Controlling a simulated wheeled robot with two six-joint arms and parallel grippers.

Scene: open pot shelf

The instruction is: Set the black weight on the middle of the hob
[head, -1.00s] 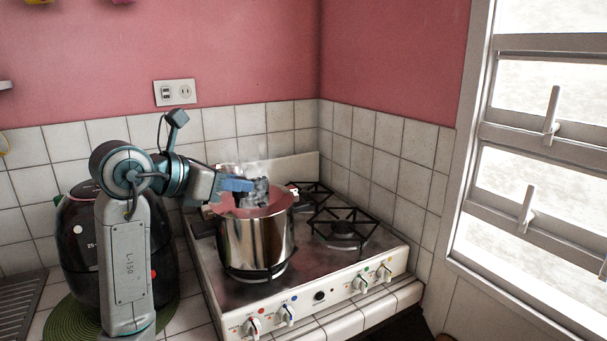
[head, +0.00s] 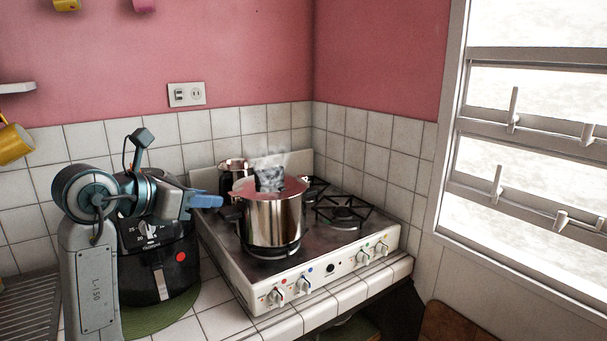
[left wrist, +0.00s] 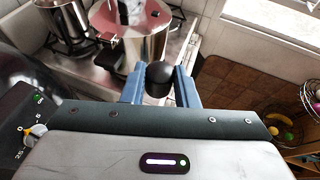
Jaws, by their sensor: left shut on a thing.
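My left gripper (head: 218,200) has blue fingers and is just left of the large steel pot (head: 274,222) in the head view. In the left wrist view, its fingers (left wrist: 160,76) are shut on a small, round-topped black weight (left wrist: 159,80). In the head view I cannot make out the weight at the fingertips. The white hob (head: 352,258) has a dark top, with the pot at its front left. A dark upright piece in pale steam (head: 269,178) stands on the pot's lid. My right gripper is not in view.
A smaller steel pot (head: 233,168) stands at the hob's back left. The black grates (head: 342,213) on the right are empty. A black air fryer (head: 160,262) stands left of the hob, close below my left arm. Tiled walls bound the hob behind and at right.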

